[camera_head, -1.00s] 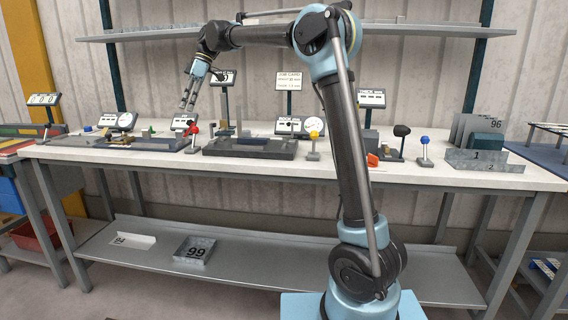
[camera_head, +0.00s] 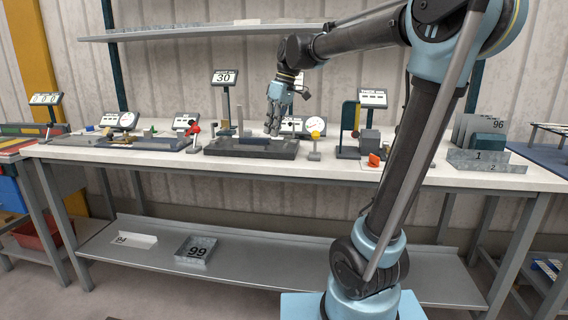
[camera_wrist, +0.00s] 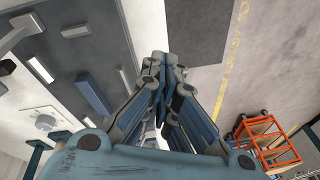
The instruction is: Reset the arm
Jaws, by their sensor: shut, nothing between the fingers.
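My gripper (camera_head: 272,130) points down above the middle of the workbench (camera_head: 120,155) in the head view, over the right part of a dark grey fixture tray (camera_head: 225,148). Its fingers are together and hold nothing. In the wrist view my gripper (camera_wrist: 160,75) shows from behind, fingers converging at the tips. The dark fixture (camera_wrist: 75,50) with pale blocks and a blue-grey bar (camera_wrist: 94,95) lies to the left of the fingers there. My arm bends from the base at right up and over to the left. Whether the fingertips touch anything is hard to tell.
A display reading 30 (camera_head: 227,78) stands behind. Metal trays (camera_head: 490,160) sit at the bench's right.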

